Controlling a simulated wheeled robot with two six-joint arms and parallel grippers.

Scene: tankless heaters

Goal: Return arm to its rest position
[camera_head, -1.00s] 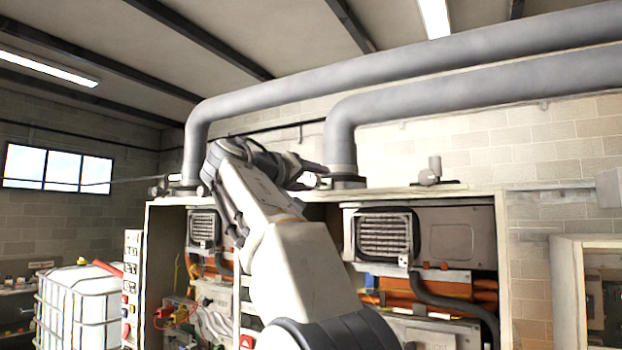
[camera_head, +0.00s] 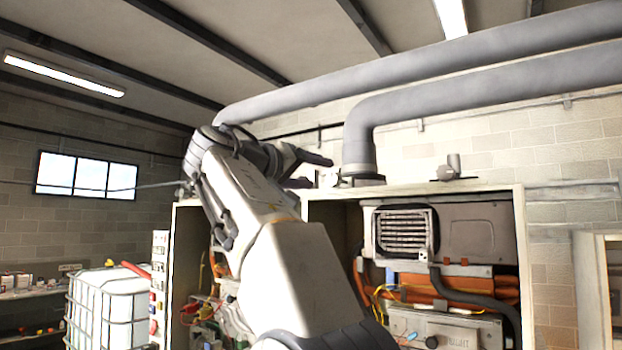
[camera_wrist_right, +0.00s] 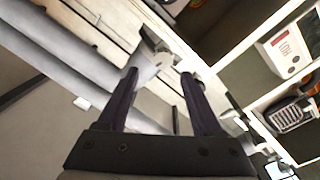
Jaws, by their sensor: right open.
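My right arm (camera_head: 290,265) is white and grey and rises across the middle of the head view. It bends at the top left, and its wrist points right. My right gripper (camera_head: 318,171) is in front of the top of the heater cabinet, by the foot of a grey pipe. In the right wrist view the two dark fingers (camera_wrist_right: 160,73) are spread apart with nothing held between them. Beyond the fingers are a pale fitting (camera_wrist_right: 155,55) and the cabinet. My left gripper is in neither view.
The open cabinet (camera_head: 519,240) holds a heater unit with a grille (camera_head: 403,232), orange parts and a dark hose. Thick grey pipes (camera_head: 450,90) run above. A white caged tank (camera_head: 108,300) stands at the left. A wooden frame (camera_head: 590,285) is at the right.

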